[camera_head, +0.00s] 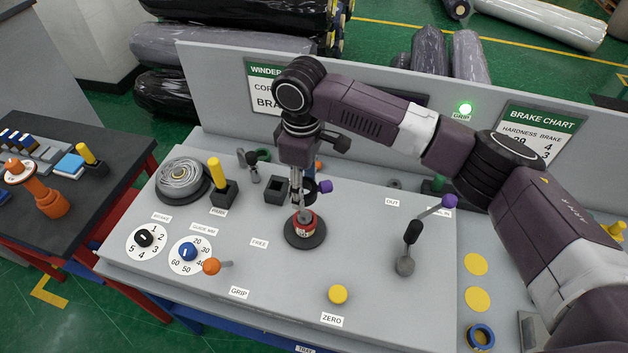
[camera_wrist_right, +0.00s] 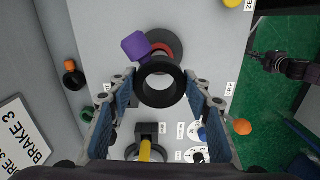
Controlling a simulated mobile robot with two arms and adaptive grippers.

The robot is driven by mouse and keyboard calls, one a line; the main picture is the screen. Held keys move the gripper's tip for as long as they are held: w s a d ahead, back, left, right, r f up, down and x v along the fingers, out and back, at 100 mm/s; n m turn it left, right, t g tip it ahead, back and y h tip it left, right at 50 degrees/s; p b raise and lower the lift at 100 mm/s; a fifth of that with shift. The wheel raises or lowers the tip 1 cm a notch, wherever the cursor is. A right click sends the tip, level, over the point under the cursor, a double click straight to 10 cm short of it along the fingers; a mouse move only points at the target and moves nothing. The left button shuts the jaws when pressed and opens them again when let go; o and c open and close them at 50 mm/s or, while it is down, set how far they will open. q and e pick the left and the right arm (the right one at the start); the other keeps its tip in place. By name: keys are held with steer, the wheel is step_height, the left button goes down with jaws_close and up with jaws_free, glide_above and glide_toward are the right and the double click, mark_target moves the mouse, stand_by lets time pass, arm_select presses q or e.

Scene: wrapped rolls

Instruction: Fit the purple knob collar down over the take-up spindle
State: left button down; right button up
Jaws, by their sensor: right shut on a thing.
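The purple knob collar is a dark ring (camera_wrist_right: 162,97) with a purple knob (camera_wrist_right: 136,45); the knob also shows in the head view (camera_head: 326,186). My right gripper (camera_head: 303,192) points down and is shut on the collar, with a blue-padded finger on each side of the ring in the right wrist view. The take-up spindle (camera_head: 304,228), red with a metal top and a dark round base, stands below the collar. In the wrist view grey panel shows through the ring, and the spindle's red part is partly hidden behind it. My left gripper (camera_wrist_right: 290,67) appears over green floor; its jaws are unclear.
A grey roll (camera_head: 182,178) and a yellow-topped post (camera_head: 216,170) stand left of the spindle. A black-handled lever (camera_head: 412,232) and a second purple-tipped lever (camera_head: 432,215) are at right. A yellow button (camera_head: 338,294) lies in front.

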steer(key=shift+f+p, duration=0.2)
steer(key=shift+p, duration=0.3)
steer(key=shift+f+b, duration=0.9)
steer(key=shift+f, duration=1.8)
steer(key=shift+p, duration=0.5)
steer(key=shift+p, duration=0.45)
steer(key=shift+p, duration=0.4)
